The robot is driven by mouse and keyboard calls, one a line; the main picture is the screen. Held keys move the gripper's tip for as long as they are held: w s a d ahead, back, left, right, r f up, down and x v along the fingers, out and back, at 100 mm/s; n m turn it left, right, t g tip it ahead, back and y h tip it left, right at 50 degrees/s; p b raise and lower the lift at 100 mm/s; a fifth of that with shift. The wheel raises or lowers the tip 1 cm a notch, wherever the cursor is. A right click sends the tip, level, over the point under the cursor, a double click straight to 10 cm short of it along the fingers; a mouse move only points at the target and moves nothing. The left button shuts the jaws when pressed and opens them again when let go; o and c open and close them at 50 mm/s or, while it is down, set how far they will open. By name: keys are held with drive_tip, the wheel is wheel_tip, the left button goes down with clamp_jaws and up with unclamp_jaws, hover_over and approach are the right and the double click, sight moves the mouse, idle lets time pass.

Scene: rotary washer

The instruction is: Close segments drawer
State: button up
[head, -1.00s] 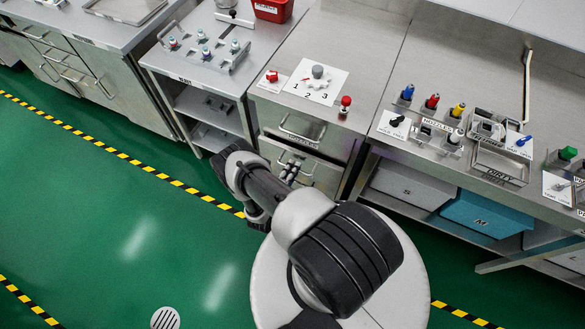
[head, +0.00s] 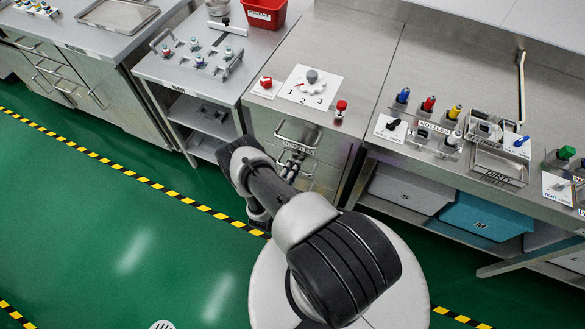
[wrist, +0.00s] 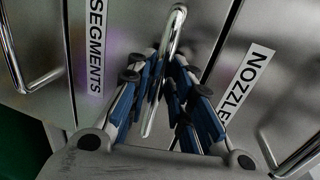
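In the head view my gripper (head: 291,168) is before the cabinet, below the nozzles drawer (head: 278,140). My arm partly hides the segments drawer, and how far it stands out is unclear.
The NOZZLES label (wrist: 246,82) and another handle (wrist: 297,158) lie right in the wrist view. The cabinet top carries a dial plate (head: 312,88) and red knobs. An open shelf unit (head: 205,118) stands left; a bench with grey and teal bins (head: 487,221) stands right. Green floor is clear at left.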

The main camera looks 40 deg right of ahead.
drive_tip(key=shift+o, duration=0.9)
drive_tip(key=shift+a, duration=0.25)
drive_tip(key=v, duration=1.1)
drive_tip(key=shift+s+a, duration=0.2)
drive_tip(key=shift+s, duration=0.05)
